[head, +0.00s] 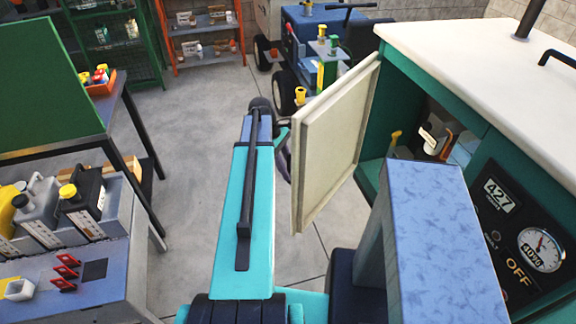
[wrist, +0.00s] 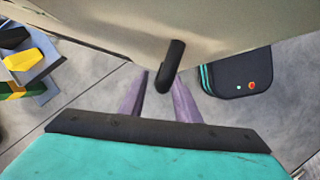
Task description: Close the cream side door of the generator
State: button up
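The generator (head: 480,40) stands at the right, teal with a cream top. Its cream side door (head: 335,145) stands open, swung out to the left of the opening. In the wrist view the door (wrist: 120,25) fills the top, with a black bar handle (wrist: 171,65) on its face. My gripper (wrist: 163,92) is open, its two purple fingers apart. The handle's lower end shows between the fingertips; I cannot tell whether they touch it. In the head view my gripper is mostly hidden behind my arm, beside the door's left edge.
Inside the opening are a yellow-topped part (head: 394,138) and a light fitting. A bench with jugs (head: 85,200) stands at the left. A blue wheeled machine (head: 305,35) stands behind the door. Floor between bench and door is clear.

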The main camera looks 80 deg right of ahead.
grip_shut()
